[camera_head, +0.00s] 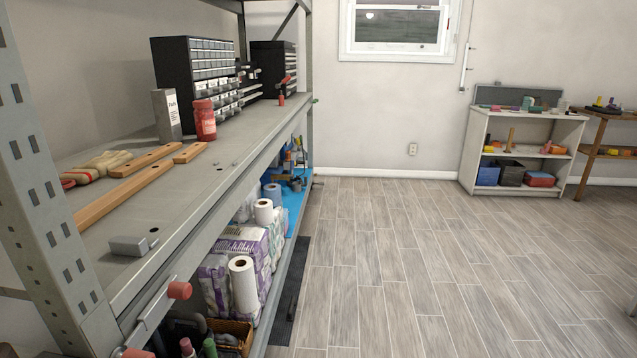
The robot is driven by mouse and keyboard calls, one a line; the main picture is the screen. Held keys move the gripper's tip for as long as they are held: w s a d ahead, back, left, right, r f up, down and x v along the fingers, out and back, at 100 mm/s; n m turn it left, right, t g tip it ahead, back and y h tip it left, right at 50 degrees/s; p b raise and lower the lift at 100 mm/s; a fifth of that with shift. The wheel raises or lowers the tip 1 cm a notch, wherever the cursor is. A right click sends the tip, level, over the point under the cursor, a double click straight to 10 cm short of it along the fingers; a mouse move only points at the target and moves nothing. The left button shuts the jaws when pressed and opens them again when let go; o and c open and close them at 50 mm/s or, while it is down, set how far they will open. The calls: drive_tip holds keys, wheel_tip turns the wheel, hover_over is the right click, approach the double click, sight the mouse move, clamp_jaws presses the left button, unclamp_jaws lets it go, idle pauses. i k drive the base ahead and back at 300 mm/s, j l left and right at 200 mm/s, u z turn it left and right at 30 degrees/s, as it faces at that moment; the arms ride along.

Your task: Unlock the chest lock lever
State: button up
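No chest with a lock lever can be clearly made out in this view. A metal bar (151,312) with a red knob (179,290) at its upper end sits at the rack's front edge, bottom left. A second red piece (136,352) is at its lower end, cut by the frame edge. I cannot tell whether this is the lock lever. A black drawer cabinet (172,70) stands on the shelf, with a darker chest-like box (268,60) farther back. Its latch details are too small to tell. My gripper is not in view.
The rack's upper shelf (215,175) holds wooden bars (125,197), gloves (98,168), a red bottle (204,120) and a grey block (132,245). Paper rolls (243,283) and packs fill the lower shelf. The wood floor (400,260) is clear. A white shelf unit (525,150) stands far right.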

sight(288, 78)
drive_tip(key=i+z, duration=0.15)
drive_tip(key=i, duration=1.7)
drive_tip(key=i+l, duration=0.1)
drive_tip(key=i, duration=1.8)
drive_tip(key=i+u, duration=0.3)
drive_tip(key=i, duration=0.15)
drive_tip(key=i+l+u, duration=0.6)
drive_tip(key=i, duration=0.25)
drive_tip(key=i+l, duration=1.8)
drive_tip(key=i, duration=0.15)
drive_tip(key=j+u, duration=0.1)
drive_tip(key=u, duration=1.25)
